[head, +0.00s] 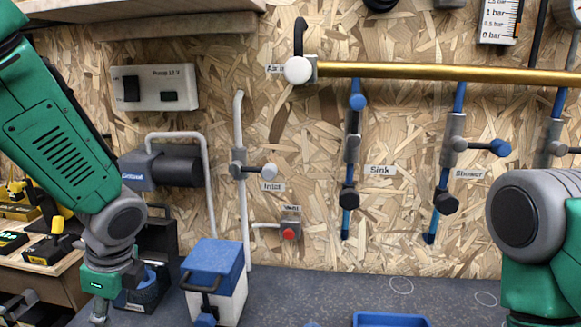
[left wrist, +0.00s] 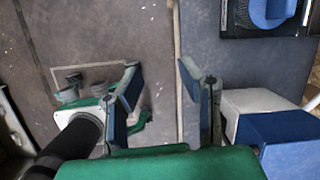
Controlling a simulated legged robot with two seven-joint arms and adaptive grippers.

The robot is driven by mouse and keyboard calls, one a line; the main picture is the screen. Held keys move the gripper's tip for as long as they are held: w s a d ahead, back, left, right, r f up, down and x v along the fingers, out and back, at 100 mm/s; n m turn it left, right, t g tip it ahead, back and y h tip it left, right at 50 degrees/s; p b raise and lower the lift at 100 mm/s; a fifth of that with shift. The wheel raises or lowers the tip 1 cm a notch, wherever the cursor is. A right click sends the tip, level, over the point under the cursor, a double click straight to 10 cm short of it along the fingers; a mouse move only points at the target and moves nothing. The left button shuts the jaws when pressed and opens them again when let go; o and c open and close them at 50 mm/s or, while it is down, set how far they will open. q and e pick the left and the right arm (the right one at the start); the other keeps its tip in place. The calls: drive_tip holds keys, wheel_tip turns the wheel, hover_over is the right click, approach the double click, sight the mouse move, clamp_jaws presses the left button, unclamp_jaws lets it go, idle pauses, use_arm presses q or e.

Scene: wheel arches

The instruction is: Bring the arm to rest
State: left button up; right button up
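My left arm (head: 60,140) comes in from the left in the head view, green with a grey wrist, and hangs down by the left end of the bench. Its gripper (left wrist: 165,88) shows in the left wrist view with two fingers apart and nothing between them. In the head view the left fingers are mostly cut off at the bottom edge. My right arm (head: 535,230) shows as a grey joint and green link at the right edge. The right gripper is out of view.
A blue-and-white box (head: 215,275) stands close right of my left gripper; it also shows in the left wrist view (left wrist: 270,125). A blue tray (head: 390,320) lies on the bench front. Pipes and valves (head: 240,170) line the chipboard wall. A side table (head: 35,265) holds yellow-black tools.

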use_arm(q)
drive_tip(key=s+d+f+n+h+p, duration=0.35)
drive_tip(key=s+f+n, duration=0.65)
drive_tip(key=f, duration=0.6)
drive_tip(key=s+f+n, duration=0.2)
drive_tip(key=s+n, duration=0.1)
drive_tip(key=s, duration=0.3)
drive_tip(key=s+f+n, duration=0.3)
drive_tip(key=s+n, duration=0.1)
drive_tip(key=s, duration=0.2)
drive_tip(key=shift+s+f+p, duration=0.25)
drive_tip(key=shift+p, duration=0.2)
drive_tip(key=shift+w, duration=0.15)
